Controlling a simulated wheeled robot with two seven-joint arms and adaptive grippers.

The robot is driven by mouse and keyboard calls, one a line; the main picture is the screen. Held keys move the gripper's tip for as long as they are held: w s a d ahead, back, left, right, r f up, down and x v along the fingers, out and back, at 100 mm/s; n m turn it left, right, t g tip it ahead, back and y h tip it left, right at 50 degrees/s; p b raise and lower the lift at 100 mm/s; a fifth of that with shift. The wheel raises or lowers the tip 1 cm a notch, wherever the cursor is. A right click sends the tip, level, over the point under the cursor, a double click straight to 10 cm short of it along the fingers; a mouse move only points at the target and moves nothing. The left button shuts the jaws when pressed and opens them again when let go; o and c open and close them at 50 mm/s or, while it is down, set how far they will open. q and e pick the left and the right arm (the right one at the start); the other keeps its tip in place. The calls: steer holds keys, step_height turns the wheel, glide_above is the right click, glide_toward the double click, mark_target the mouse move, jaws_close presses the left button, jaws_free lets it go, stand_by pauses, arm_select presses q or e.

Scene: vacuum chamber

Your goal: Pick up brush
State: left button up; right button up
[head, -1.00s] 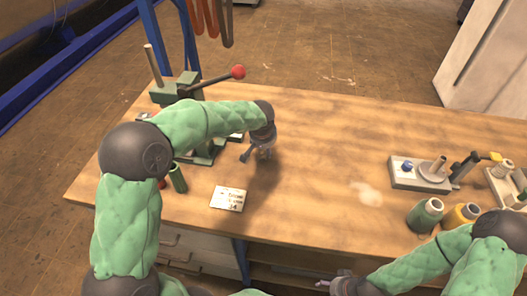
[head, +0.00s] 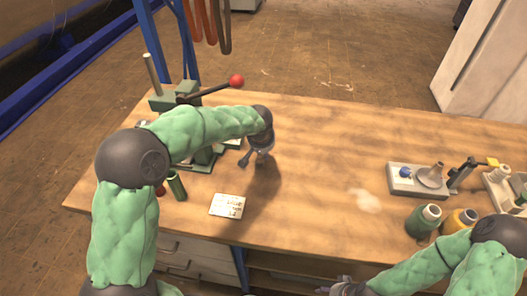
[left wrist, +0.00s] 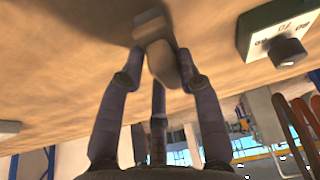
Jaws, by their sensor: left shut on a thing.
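My left gripper (head: 257,158) is over the middle-left of the wooden table, beside the green press. It also shows in the left wrist view (left wrist: 158,68), with its fingers closed about a small pale, blunt object (left wrist: 161,58), which I take to be the brush. In the head view the gripper mostly hides this object. Whether it touches the table is hard to tell. My right gripper (head: 338,289) is at the bottom edge of the head view, in front of the table, partly cut off; its fingers are too small to read.
A green press with a red-knobbed lever (head: 237,81) stands at the table's left. A white card (head: 227,206) and a green cylinder (head: 176,186) lie nearer. A grey device (head: 418,181) and green and yellow bottles (head: 423,221) stand at right. The table's middle (head: 320,170) is clear.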

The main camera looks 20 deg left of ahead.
arm_select(q)
steer(key=s+d+r+p, duration=0.4)
steer(key=s+d+r, duration=0.4)
steer(key=d+r, duration=0.3)
steer(key=shift+s+r+p, duration=0.35)
steer(key=shift+r+p, duration=0.05)
steer(key=shift+r, duration=0.1)
steer(key=shift+o, duration=1)
steer(key=shift+c, duration=0.3)
